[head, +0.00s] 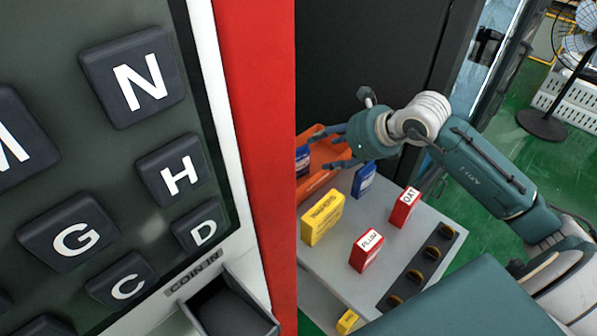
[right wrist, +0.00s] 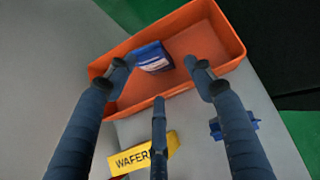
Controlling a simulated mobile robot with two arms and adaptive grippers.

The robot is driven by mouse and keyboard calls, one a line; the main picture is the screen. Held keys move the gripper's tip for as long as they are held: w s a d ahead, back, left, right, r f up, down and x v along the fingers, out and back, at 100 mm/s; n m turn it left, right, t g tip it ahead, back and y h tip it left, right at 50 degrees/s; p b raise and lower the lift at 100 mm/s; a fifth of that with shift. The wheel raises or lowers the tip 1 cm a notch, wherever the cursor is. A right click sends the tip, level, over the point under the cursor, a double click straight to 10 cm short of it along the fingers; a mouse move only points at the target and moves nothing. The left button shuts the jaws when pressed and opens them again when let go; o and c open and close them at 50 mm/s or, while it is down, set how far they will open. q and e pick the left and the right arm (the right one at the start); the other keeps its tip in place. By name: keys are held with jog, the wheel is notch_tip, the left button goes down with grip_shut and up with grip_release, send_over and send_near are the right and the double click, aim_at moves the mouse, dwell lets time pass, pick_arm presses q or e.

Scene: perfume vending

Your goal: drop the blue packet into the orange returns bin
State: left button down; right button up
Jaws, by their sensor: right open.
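The orange returns bin (head: 325,153) stands at the back of the grey table and fills the upper middle of the right wrist view (right wrist: 205,75). A blue packet (right wrist: 152,57) with a white label lies within the bin's rim, near its left end. It also shows at the left edge of the bin in the head view (head: 302,160). My right gripper (head: 327,147) is open over the bin, its fingers spread around the packet's area in the right wrist view (right wrist: 157,75). The left gripper is not in view.
A second blue packet (head: 364,180) stands on the table (head: 330,255) beside the bin. A yellow box (head: 322,217), a red PLUM box (head: 366,250) and a red OAT box (head: 404,207) stand nearer. A dark tray (head: 422,265) holds several round items. A keypad panel fills the left.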

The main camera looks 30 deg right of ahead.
jog(key=v, duration=0.7)
jog(key=shift+r, duration=0.25)
jog(key=shift+s+f, duration=0.1)
jog(key=shift+s, duration=0.15)
